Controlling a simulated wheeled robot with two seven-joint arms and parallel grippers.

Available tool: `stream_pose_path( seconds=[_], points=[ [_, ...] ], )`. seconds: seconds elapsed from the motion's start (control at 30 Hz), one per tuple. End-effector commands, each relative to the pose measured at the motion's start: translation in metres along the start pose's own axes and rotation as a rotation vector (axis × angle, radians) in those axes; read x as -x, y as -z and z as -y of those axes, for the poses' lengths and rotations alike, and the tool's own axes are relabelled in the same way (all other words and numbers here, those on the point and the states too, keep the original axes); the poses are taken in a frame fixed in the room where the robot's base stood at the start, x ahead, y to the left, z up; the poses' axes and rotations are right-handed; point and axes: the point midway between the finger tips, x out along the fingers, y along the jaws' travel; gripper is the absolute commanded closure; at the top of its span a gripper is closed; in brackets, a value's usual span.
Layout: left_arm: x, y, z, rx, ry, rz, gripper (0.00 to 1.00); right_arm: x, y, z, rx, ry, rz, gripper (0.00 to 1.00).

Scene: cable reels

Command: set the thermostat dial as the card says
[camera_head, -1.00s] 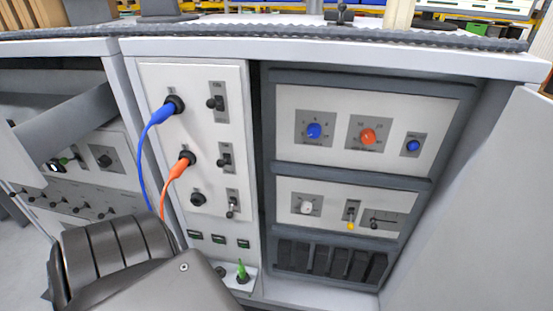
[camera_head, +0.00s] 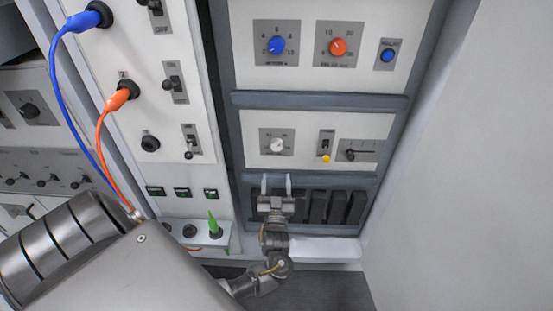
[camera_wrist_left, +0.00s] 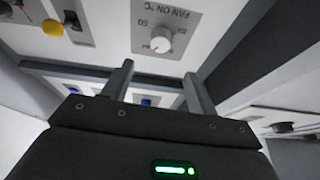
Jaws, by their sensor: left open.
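The thermostat dial (camera_head: 278,144) is a small white knob on a grey scale plate in the lower white panel of the right-hand rack. In the left wrist view the dial (camera_wrist_left: 161,40) shows a red mark, with "FAN ON °C" and numbers on its plate. My left gripper (camera_head: 276,180) is open and empty, just below the dial in the head view, fingers pointing up toward it. In the wrist view its two fingers (camera_wrist_left: 158,70) stand apart, with the dial beyond the gap, apparently not touched. I see no card. My right gripper is not in view.
Above sit a blue knob (camera_head: 277,45), an orange knob (camera_head: 338,47) and a blue button (camera_head: 388,56). Blue and orange cables (camera_head: 103,125) hang at left. A green plug (camera_head: 214,226) stands low.

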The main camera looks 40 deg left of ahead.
Motion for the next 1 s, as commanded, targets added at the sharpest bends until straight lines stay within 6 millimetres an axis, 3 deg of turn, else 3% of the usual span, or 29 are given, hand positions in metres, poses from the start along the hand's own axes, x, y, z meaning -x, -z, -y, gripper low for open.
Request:
stream_pose_path(
  seconds=[0.17, 0.7, 1.0],
  points=[
    [-0.009, 0.002, 0.000, -0.001, -0.001, -0.001, 0.42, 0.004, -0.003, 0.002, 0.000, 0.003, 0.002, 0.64],
    [-0.096, 0.000, -0.001, -0.003, -0.003, 0.003, 0.42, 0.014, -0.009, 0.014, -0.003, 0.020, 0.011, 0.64],
    [-0.108, -0.001, 0.000, -0.003, -0.003, 0.006, 0.42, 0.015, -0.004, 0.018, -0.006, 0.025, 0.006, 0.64]
  ],
)
